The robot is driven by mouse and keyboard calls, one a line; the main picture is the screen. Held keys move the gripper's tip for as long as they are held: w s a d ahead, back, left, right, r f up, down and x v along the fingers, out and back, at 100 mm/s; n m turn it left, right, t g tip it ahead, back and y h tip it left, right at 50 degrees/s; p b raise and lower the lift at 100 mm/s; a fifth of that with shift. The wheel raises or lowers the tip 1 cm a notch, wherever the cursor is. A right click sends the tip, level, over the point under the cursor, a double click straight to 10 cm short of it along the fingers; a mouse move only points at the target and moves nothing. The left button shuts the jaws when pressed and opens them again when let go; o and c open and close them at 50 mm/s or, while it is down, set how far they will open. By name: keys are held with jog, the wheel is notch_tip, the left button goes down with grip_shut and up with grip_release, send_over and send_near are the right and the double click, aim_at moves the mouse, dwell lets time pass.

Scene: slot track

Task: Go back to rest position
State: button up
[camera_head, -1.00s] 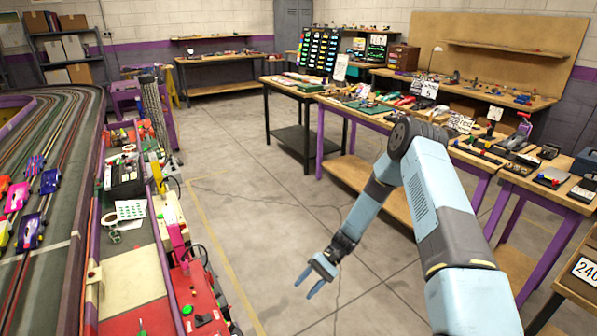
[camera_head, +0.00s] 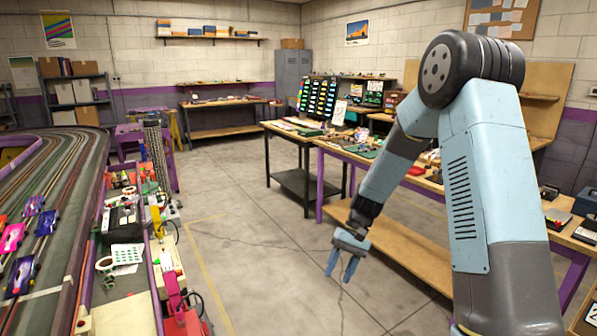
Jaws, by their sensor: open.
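My gripper (camera_head: 343,268) hangs at the end of my light blue and grey arm, right of centre in the head view. Its two blue fingers point down and stand apart, with nothing between them. It is over the open grey floor (camera_head: 270,262), in front of the purple-legged workbench (camera_head: 335,150). My arm is bent, with its elbow raised high at the upper right, and it hides part of the workbench and the wooden board behind.
A slot track (camera_head: 62,175) with several toy cars (camera_head: 12,238) lies at the left. Beside it a side ledge holds tools and a tape roll (camera_head: 105,264). Workbenches with small items line the right and back. The floor between is clear.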

jog(key=s+d+r+t+h, duration=0.1)
jog(key=s+d+r+t, duration=0.15)
jog(key=r, duration=0.45)
jog(key=s+d+r+t+h, duration=0.1)
jog(key=s+d+r, duration=0.1)
jog(key=s+r, duration=0.3)
jog(key=s+d+r+t+h, duration=0.1)
jog(key=s+d+r+t, duration=0.1)
jog(key=r, duration=0.6)
jog(key=s+d+r+t+h, duration=0.1)
jog(key=s+d+r+t, duration=0.1)
jog(key=s+r, duration=0.2)
jog(key=s+d+r+t, duration=0.3)
jog(key=s+r, duration=0.1)
jog(key=s, duration=0.6)
jog(key=shift+s+d+r+h, duration=0.15)
jog(key=shift+s+d+h, duration=0.15)
jog(key=shift+s+h, duration=0.1)
jog(key=shift+c, duration=0.2)
jog(key=shift+c, duration=0.3)
